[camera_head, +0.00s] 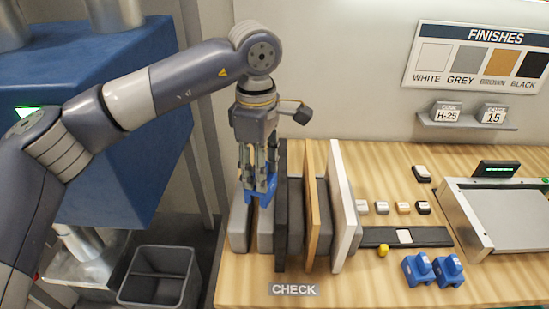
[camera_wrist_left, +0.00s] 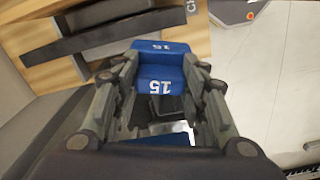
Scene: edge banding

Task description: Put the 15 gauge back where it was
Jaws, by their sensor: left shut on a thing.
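My left gripper (camera_head: 259,165) points down over the left end of the panel rack and is shut on the blue 15 gauge (camera_head: 261,194). In the left wrist view the gauge (camera_wrist_left: 160,62) sits between the fingers (camera_wrist_left: 160,80), with white "15" marks on it. The gauge is just left of the black panel (camera_head: 282,222), at the top of the grey blocks (camera_head: 240,222); I cannot tell whether it touches them. Two other blue gauges (camera_head: 417,269) (camera_head: 448,270) stand side by side at the front right of the bench. My right gripper is not in view.
A wood-coloured panel (camera_head: 312,205) and a white panel (camera_head: 343,205) stand upright in the rack. A dark strip (camera_head: 435,237), a yellow knob (camera_head: 383,251) and small buttons lie right of it. The bench front (camera_head: 375,292) is clear.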

